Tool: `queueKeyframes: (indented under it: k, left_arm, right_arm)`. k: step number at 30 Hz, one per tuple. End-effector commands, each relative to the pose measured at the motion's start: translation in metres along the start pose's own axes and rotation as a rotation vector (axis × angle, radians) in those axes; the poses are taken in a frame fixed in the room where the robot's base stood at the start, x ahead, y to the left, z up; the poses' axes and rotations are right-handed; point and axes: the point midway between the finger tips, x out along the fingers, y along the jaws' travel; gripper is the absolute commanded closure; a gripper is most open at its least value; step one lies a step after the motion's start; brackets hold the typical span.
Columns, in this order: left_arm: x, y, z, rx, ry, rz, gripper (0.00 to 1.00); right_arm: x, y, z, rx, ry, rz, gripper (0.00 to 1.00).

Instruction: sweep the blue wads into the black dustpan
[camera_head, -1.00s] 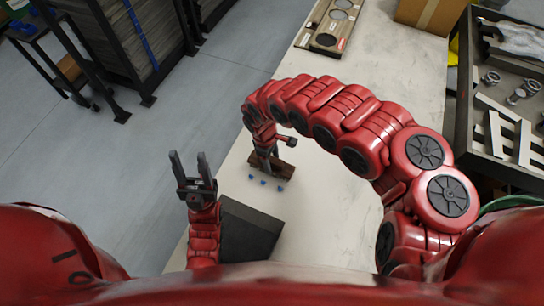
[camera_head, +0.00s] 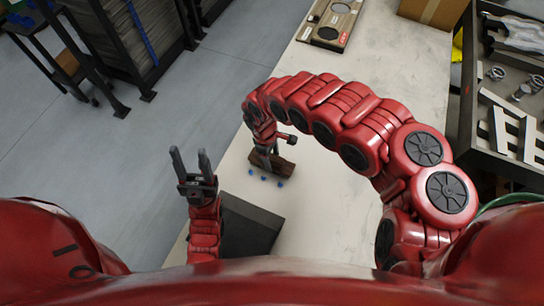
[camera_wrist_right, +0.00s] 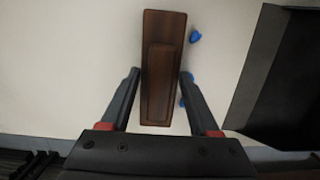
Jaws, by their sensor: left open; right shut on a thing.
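Several small blue wads (camera_head: 264,178) lie on the pale table between the brush and the dustpan. They also show beside the brush in the right wrist view (camera_wrist_right: 195,37). The black dustpan (camera_head: 250,226) lies at the table's near left edge, and its dark side shows at the right of the wrist view (camera_wrist_right: 287,75). My right gripper (camera_head: 267,152) is shut on a brown wooden brush (camera_wrist_right: 164,62), held low just behind the wads. Its bristles are hidden. My left gripper (camera_head: 189,160) is open and empty, beside the table's left edge, left of the dustpan.
A board with round dark insets (camera_head: 327,24) and a cardboard box (camera_head: 432,12) stand at the table's far end. A dark tray of metal parts (camera_head: 505,95) is at the right. Dark racks (camera_head: 130,40) stand on the floor at left.

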Motion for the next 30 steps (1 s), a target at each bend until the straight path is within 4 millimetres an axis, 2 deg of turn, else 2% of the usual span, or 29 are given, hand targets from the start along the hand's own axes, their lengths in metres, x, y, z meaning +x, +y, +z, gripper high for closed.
queueKeyframes:
  k: [15, 30]
  left_arm:
    - [-0.007, 0.0003, 0.0012, 0.0, 0.0, 0.0, 0.5]
    - [-0.0038, 0.0002, 0.0007, 0.0, 0.0, 0.0, 0.5]
  right_arm:
    - [0.0083, 0.0, -0.0014, 0.0, 0.0, 0.0, 0.82]
    - [0.0058, 0.0, -0.0011, 0.0, 0.0, 0.0, 0.82]
